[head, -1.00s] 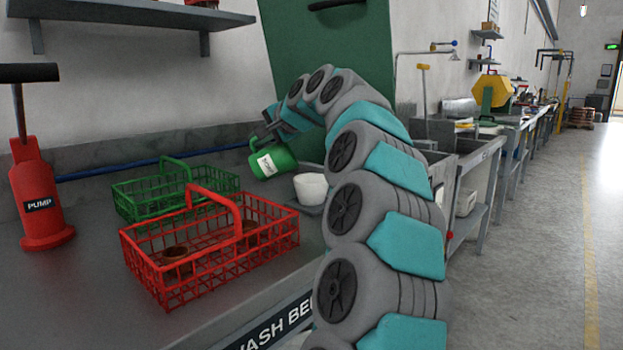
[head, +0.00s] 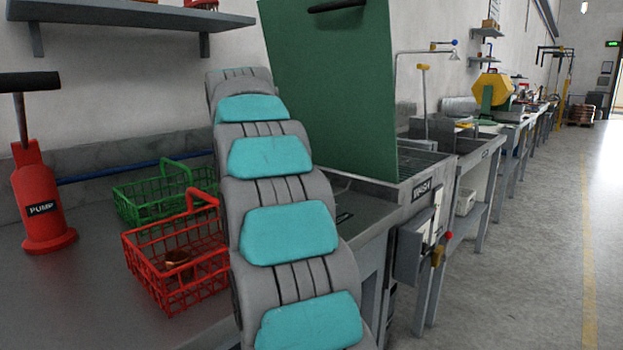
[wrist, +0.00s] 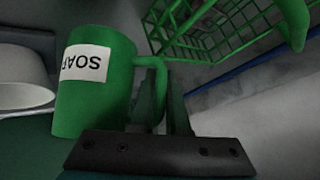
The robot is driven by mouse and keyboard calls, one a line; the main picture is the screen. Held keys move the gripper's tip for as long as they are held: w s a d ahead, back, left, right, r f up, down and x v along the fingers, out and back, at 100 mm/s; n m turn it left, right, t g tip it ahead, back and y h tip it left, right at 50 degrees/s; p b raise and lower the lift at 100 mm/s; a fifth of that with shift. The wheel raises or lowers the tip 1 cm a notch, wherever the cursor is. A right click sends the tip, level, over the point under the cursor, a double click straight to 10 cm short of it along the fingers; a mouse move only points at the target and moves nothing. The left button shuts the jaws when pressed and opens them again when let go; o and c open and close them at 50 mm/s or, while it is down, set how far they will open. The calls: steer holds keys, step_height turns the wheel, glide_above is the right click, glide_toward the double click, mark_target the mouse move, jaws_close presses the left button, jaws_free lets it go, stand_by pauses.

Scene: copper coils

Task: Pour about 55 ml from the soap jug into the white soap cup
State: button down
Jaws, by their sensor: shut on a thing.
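The green soap jug (wrist: 95,90) shows in the wrist view, its white SOAP label upside down there. My gripper (wrist: 172,108) is shut on the jug's handle. The white soap cup (wrist: 22,82) is partly in view at the left edge of the wrist view, beside the jug with a small gap between them in the picture. I cannot tell how far the jug is tilted, nor see any liquid. In the head view my arm hides the gripper, jug and cup.
A red basket (head: 148,243) with a copper coil (head: 177,258) stands on the bench, partly behind my arm. A green basket (head: 140,208) is behind it and also shows in the wrist view (wrist: 215,35). A red pump (head: 42,205) stands at left. A green panel (head: 330,90) rises behind my arm.

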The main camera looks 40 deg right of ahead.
steer(key=shift+w+a+n+g+h, duration=0.9)
steer(key=shift+g+h, duration=0.2)
steer(key=shift+h, duration=0.2)
steer(key=shift+s, duration=0.1)
steer(key=shift+r, duration=0.1)
